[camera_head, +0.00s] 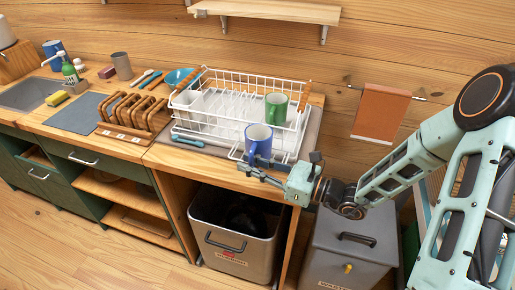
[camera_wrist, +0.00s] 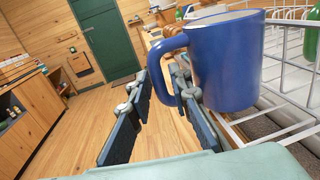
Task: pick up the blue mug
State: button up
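The blue mug (camera_head: 258,140) stands upright at the front edge of the white dish rack (camera_head: 215,121) in the head view. In the wrist view the mug (camera_wrist: 228,65) is large and close at the right, with its handle on the left side. My gripper (camera_head: 250,167) is just in front of and below the mug. In the wrist view my gripper (camera_wrist: 160,90) is open, with its two fingers apart. The right finger is beside the mug and overlaps the handle; I cannot tell whether it touches. The handle's lower end is partly hidden by that finger.
A green mug (camera_head: 276,107) stands in the rack behind the blue mug. A wooden rack (camera_head: 131,120) stands left of the dish rack. Below the counter are a grey bin (camera_head: 235,253) and a lidded grey box (camera_head: 345,249). Open floor (camera_wrist: 80,145) shows left in the wrist view.

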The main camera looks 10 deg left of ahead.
grip_shut()
jog(key=shift+r, duration=0.25)
dwell(0.3)
